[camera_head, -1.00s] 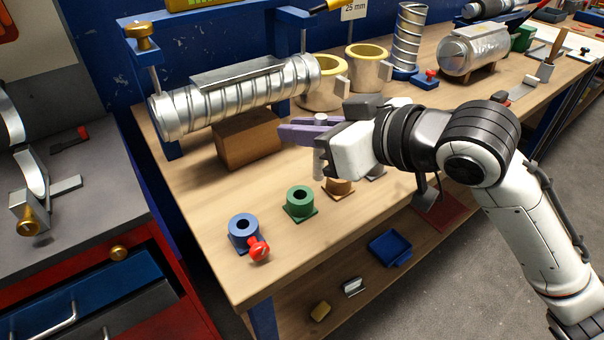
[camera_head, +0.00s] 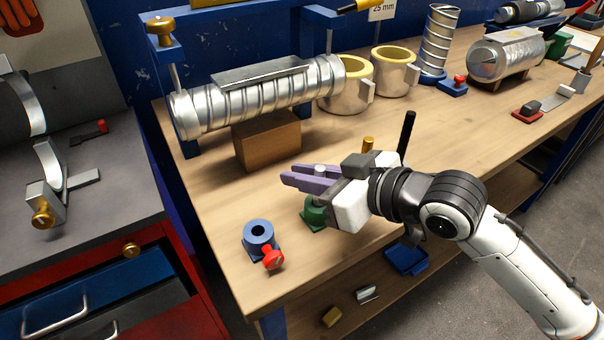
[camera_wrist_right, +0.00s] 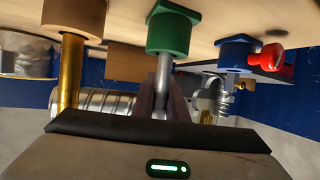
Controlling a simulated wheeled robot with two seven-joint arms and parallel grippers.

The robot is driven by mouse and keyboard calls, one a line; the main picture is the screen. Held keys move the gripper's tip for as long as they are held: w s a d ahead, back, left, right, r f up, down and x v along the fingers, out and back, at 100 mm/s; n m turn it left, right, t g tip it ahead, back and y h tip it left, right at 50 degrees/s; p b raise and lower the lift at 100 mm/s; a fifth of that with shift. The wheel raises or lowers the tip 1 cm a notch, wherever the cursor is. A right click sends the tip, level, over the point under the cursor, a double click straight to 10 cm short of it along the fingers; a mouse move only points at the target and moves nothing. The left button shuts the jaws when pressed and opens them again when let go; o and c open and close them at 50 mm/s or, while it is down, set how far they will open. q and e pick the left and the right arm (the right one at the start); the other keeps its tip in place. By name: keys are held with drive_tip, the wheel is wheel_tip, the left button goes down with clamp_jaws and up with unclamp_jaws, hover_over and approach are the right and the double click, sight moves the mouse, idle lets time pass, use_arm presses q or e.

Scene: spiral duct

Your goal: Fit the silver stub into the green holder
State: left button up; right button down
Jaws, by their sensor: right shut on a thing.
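My right gripper (camera_head: 308,178) is shut on the silver stub (camera_head: 320,169), whose top shows between the purple fingers. The green holder (camera_head: 314,214) sits on the workbench just below and is partly covered by the gripper. In the right wrist view, which looks inverted, the stub (camera_wrist_right: 163,75) runs from the fingers (camera_wrist_right: 165,105) to the open side of the green holder (camera_wrist_right: 169,32). Its end meets the holder in that view; I cannot tell whether it is inside the hole. My left gripper is not in view.
A blue holder (camera_head: 259,237) with a red knob (camera_head: 273,257) stands left of the green one. A brass rod (camera_head: 368,145) and a black rod (camera_head: 406,135) stand upright behind my right arm. The ribbed duct (camera_head: 260,95) and a wooden block (camera_head: 267,140) lie farther back.

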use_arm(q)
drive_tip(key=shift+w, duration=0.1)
use_arm(e)
drive_tip(key=shift+f, duration=0.1)
drive_tip(key=c, duration=1.8)
unclamp_jaws()
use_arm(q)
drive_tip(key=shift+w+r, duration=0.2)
use_arm(e)
drive_tip(key=shift+o, duration=0.2)
drive_tip(key=shift+r, duration=0.25)
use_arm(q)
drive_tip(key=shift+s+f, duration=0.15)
use_arm(e)
drive_tip(key=v, duration=1.2)
drive_tip(key=shift+s+f, duration=0.1)
